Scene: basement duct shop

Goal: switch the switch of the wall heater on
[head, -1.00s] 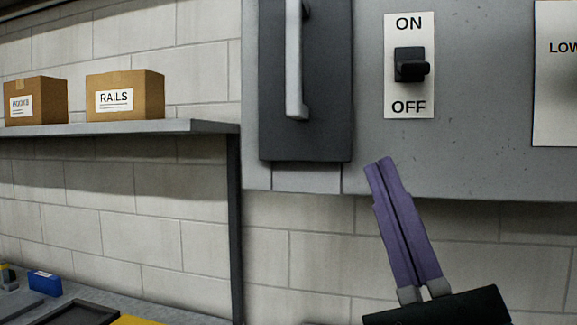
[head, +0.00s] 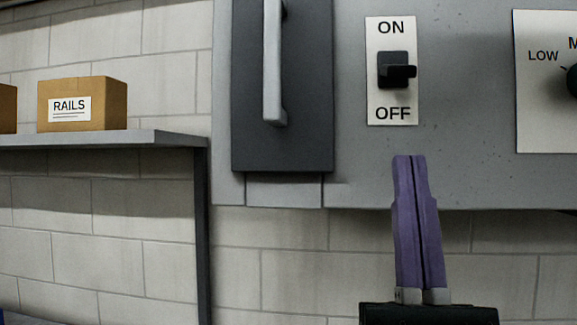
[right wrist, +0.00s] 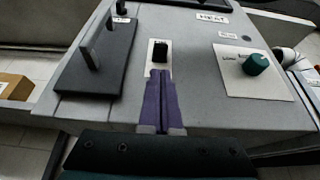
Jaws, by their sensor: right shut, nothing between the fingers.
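The grey wall heater (head: 470,120) fills the upper right of the head view. Its black switch (head: 394,70) sits on a white plate marked ON above and OFF below, and its lever sticks out from about the middle of the plate. I cannot tell for sure which way it is set. The switch also shows in the right wrist view (right wrist: 160,52). My right gripper (head: 409,158), with purple fingers, is shut and empty. Its tips are below the switch plate, apart from the switch in the head view. My left gripper is not in view.
A dark door with a grey handle (head: 273,75) is left of the switch. A dial plate marked LOW (head: 545,110) is to the right, with a teal knob (right wrist: 256,64). A shelf (head: 120,138) at left holds a box labelled RAILS (head: 85,108).

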